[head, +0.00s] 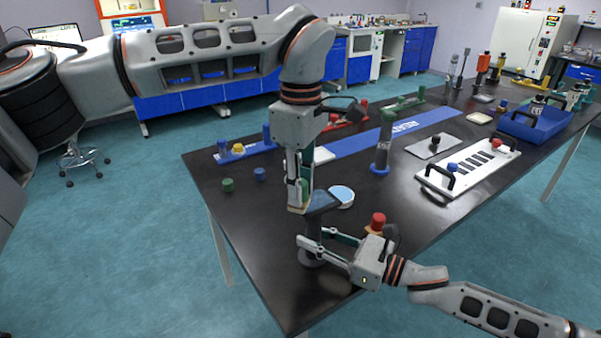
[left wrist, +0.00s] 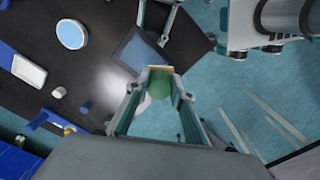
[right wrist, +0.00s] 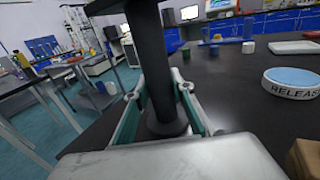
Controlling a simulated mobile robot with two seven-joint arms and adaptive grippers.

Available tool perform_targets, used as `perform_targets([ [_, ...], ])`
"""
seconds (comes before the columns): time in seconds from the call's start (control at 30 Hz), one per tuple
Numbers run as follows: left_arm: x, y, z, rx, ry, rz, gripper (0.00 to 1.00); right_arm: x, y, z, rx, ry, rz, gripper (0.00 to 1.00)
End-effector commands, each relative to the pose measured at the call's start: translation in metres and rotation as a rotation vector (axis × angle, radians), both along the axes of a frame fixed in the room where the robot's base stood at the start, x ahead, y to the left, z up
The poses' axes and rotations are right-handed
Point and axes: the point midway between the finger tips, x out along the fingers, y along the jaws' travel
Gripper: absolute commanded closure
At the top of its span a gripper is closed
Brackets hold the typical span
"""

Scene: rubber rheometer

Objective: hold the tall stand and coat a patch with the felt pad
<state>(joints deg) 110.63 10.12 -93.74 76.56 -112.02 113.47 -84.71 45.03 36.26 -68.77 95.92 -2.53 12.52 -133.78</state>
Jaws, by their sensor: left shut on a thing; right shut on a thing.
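The tall stand has a dark post (head: 313,232), a round foot (right wrist: 166,129) on the table and a tilted blue-grey plate (head: 323,201) on top. My right gripper (head: 312,249) is shut on the post, its fingers either side of it low down in the right wrist view (right wrist: 160,100). My left gripper (head: 299,203) is shut on the felt pad, which shows a green grip (left wrist: 159,88) and a tan edge (left wrist: 160,69). The pad is close beside the plate (left wrist: 137,51); I cannot tell whether they touch. The pad's underside is hidden.
A white round dish with a pale blue surface (head: 341,196), lettered "RELEASE" in the right wrist view (right wrist: 292,83), stands behind the stand. A red knob (head: 377,222) is to the right. The table's front left is clear.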

Motion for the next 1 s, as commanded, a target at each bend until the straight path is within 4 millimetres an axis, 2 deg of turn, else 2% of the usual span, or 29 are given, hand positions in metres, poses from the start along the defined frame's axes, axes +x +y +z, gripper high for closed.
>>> perform_targets([
  [0.8,0.041,-0.058,-0.004,0.001,0.000,0.001,0.94,0.000,0.000,0.000,0.000,0.000,0.000,1.00],
  [0.9,0.044,-0.062,-0.004,-0.001,0.001,0.001,0.94,0.000,0.000,0.000,0.000,0.000,0.000,1.00],
  [1.0,0.041,-0.054,-0.002,0.000,0.000,0.002,0.94,0.000,0.000,0.000,0.000,0.000,0.000,1.00],
])
